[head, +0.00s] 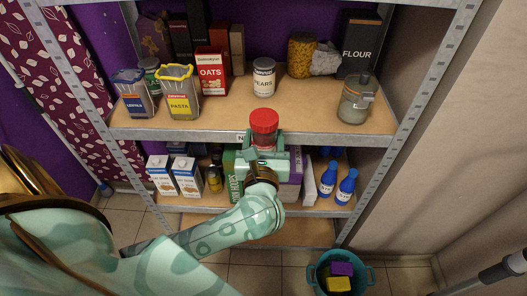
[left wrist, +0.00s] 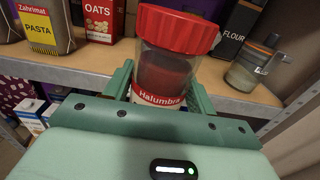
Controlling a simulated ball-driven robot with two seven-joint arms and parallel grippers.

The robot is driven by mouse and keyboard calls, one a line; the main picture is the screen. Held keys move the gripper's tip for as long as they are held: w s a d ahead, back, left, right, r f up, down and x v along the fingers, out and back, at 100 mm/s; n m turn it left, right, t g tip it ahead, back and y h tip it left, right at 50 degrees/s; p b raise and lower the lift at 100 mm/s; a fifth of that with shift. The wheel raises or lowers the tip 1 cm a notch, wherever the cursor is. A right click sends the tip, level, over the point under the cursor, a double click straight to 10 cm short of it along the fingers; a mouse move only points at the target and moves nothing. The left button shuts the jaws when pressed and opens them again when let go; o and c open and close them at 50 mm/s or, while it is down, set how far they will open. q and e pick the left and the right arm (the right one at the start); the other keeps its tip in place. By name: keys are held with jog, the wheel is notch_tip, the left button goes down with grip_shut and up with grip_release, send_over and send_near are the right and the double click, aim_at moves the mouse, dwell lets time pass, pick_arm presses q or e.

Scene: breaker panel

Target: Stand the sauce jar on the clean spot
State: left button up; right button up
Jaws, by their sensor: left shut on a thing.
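The sauce jar (head: 264,122) has a red lid, clear sides, dark red contents and a label reading "Halumbra" in the left wrist view (left wrist: 163,65). My left gripper (head: 265,150) is shut around its lower part. The jar is upright, in front of the upper shelf's front edge, with its lid showing above that edge in the head view. A clean spot cannot be told apart on the shelf board (head: 222,117). My right gripper is not in view.
On the upper shelf stand a pasta bag (head: 180,92), an oats box (head: 212,72), a pears can (head: 263,77), a flour box (head: 357,45) and a glass jar (head: 356,99). Bare board lies in front of the can. Milk cartons (head: 188,176) and blue bottles (head: 346,187) stand below.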

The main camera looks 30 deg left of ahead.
pick_arm(q)
jog(key=b+x, duration=0.3)
jog(key=x, duration=1.3)
jog(key=shift+a+r+b, duration=0.1)
jog(key=shift+b, duration=0.25)
jog(key=shift+f+b, duration=0.55)
jog(key=shift+f, duration=0.25)
jog(key=o, duration=1.4)
jog(key=shift+c, duration=0.2)
jog(key=shift+s, duration=0.1)
